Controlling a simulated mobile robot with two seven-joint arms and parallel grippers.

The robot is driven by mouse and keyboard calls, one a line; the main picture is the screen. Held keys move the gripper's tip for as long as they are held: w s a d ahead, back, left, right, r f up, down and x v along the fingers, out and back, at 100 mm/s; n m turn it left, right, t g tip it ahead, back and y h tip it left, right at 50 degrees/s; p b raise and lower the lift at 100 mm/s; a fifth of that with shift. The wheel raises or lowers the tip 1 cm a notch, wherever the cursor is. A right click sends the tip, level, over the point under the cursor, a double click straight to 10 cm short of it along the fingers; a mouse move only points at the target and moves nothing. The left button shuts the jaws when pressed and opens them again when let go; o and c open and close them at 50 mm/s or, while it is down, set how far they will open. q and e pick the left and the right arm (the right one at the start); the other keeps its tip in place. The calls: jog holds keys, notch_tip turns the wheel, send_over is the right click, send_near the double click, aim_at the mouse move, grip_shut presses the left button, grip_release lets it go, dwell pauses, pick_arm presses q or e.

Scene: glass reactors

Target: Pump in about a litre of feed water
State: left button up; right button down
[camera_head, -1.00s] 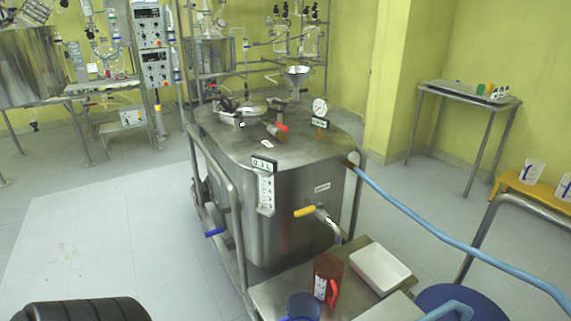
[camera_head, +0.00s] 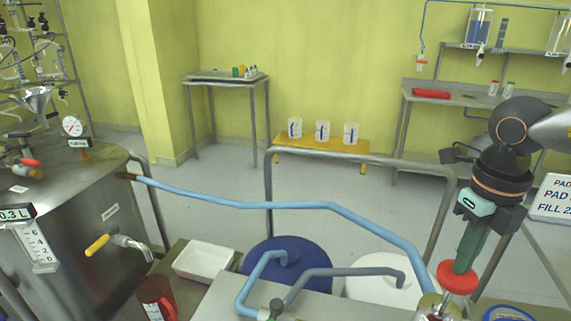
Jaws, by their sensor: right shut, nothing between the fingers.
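The steel tank (camera_head: 75,225) stands at the left. A pale blue hose (camera_head: 300,205) runs from its upper side to pipework at the right. The tank's display (camera_head: 15,212) reads about 0.3 L, above a white scale (camera_head: 38,245). My right gripper (camera_head: 465,262) comes in from the right and points down. Its greenish fingers are shut and empty, just above a red round knob (camera_head: 458,278) near the hose's end. I cannot tell if they touch it. The base below the knob is partly cut off. My left gripper is out of view.
A blue drum (camera_head: 285,262) and a white drum (camera_head: 375,280) stand under grey-blue pipes (camera_head: 340,271). A white tray (camera_head: 203,261) and red jug (camera_head: 156,296) sit below the yellow-handled tap (camera_head: 97,245). A metal rail (camera_head: 350,158) crosses behind the hose.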

aim_at(456, 281)
jog(key=shift+f+b, duration=0.35)
jog(key=shift+f, duration=0.4)
notch_tip(456, 281, down, 4)
jog(key=b, duration=0.3)
jog(key=shift+s+r, duration=0.1)
jog(key=shift+r, duration=0.05)
notch_tip(456, 281, up, 10)
jog(key=p, duration=0.6)
jog(key=shift+f, duration=0.25)
